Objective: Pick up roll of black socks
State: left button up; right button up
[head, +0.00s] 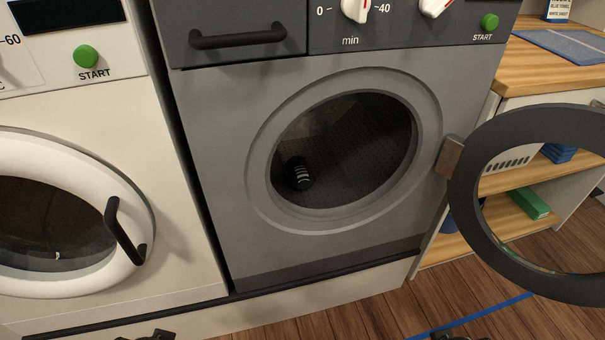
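The roll of black socks (299,174), dark with pale stripes, lies inside the drum of the grey washing machine (215,140), at the lower left of the round opening. The machine's round door (472,205) is swung open to the right. Only small dark tips show at the bottom edge of the head view, one at the left (160,335) and one at the right (448,337). They seem to be parts of my left and right grippers, well below and apart from the socks. Their fingers are mostly cut off, so their opening cannot be told.
A white washing machine (150,230) with a shut door stands at the left. A wooden shelf unit (555,65) holding a green box (530,204) is at the right, behind the open door. Wooden floor (350,320) is visible in front, with a blue line on it.

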aim_at(297, 171)
jog(key=z, duration=3.95)
jog(key=i+j+z, duration=0.2)
jog(key=i+z, duration=0.15)
jog(key=i+j+z, duration=0.7)
jog(key=i, duration=0.45)
